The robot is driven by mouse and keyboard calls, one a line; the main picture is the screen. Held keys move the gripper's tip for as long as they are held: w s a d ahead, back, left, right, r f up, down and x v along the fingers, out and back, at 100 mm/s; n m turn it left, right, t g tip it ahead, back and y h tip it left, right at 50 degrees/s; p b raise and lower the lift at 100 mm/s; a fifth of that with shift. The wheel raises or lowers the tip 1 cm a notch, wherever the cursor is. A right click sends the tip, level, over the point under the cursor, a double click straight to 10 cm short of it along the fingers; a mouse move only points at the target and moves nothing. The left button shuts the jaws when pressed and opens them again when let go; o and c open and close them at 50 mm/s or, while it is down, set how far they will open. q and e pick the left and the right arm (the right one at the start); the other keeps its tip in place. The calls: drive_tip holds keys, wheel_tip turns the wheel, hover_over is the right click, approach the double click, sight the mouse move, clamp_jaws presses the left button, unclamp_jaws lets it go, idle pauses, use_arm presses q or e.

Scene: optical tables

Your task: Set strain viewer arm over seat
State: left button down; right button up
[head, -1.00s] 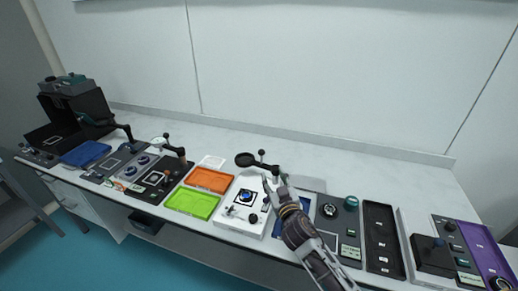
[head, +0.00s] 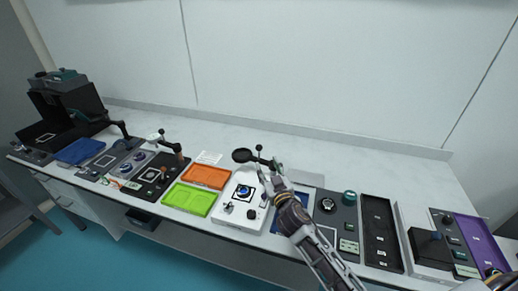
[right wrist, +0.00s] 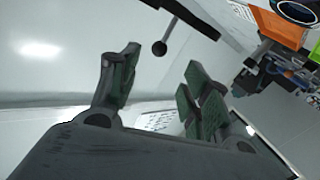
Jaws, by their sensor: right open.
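The strain viewer has a white base (head: 226,226) with a dark square seat holding a blue round piece (head: 243,191). Its black arm ends in a round dark head (head: 242,155), which stands behind the seat, not over it. A small ball knob (head: 258,147) rises from the arm. My right gripper (head: 270,173) is open just in front of the arm, right of the seat. In the right wrist view the knob (right wrist: 159,48) shows beyond and between the open fingers (right wrist: 160,88), with nothing held. My left gripper is out of view.
Orange (head: 206,177) and green (head: 189,200) trays lie left of the base. A grey panel with knobs (head: 336,222) and a black tray (head: 380,235) stand to the right. The bench strip behind the arm is clear up to the wall.

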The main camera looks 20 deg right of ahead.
sight(260, 150)
drive_tip(key=w, duration=0.5)
drive_tip(key=shift+w+p, duration=0.2)
drive_tip(key=shift+p, duration=0.1)
drive_tip(key=shift+w, duration=3)
drive_tip(key=shift+w+p, duration=0.3)
drive_tip(key=shift+w, duration=0.35)
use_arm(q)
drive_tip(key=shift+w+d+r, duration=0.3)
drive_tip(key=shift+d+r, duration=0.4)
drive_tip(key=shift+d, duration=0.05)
